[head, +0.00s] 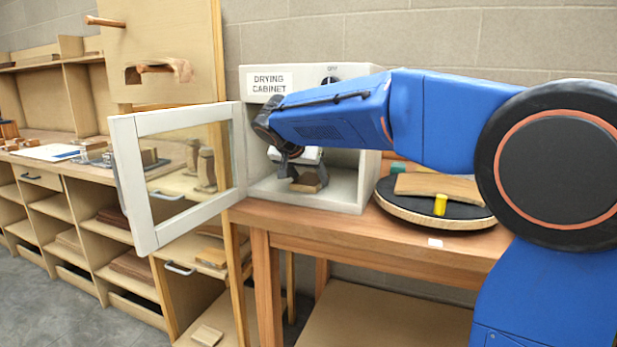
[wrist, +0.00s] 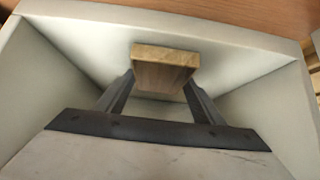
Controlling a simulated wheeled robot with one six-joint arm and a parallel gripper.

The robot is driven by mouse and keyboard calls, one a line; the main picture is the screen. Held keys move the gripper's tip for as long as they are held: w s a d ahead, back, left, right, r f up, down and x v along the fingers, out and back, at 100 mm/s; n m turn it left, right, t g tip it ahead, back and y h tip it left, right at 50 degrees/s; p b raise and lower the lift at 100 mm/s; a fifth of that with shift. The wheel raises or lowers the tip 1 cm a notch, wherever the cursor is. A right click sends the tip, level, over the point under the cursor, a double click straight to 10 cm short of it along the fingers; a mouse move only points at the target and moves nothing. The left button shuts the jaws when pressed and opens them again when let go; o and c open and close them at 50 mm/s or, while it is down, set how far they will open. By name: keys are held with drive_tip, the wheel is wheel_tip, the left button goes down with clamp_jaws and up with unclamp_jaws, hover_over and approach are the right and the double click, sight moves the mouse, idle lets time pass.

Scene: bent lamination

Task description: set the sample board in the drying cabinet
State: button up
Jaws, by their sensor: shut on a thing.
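The drying cabinet (head: 362,178) is a light grey box on the wooden bench, and its glass-windowed door (head: 190,170) stands open to the left. My gripper (head: 305,178) is inside the cabinet's opening, shut on a small wooden board, the sample board (head: 309,184). In the wrist view the sample board (wrist: 166,68) sits between the two dark fingers of my gripper (wrist: 160,95), with the pale cabinet walls (wrist: 60,85) around it. It looks close to the cabinet floor; whether it touches cannot be told. My arm hides part of the cabinet front.
Shelving with wood pieces stands left, behind the open door.

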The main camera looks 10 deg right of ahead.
drive_tip(key=o, duration=1.2)
drive_tip(key=shift+f, duration=0.1)
drive_tip(key=shift+o, duration=0.2)
drive_tip(key=v, duration=1.2)
drive_tip(key=shift+s, duration=0.1)
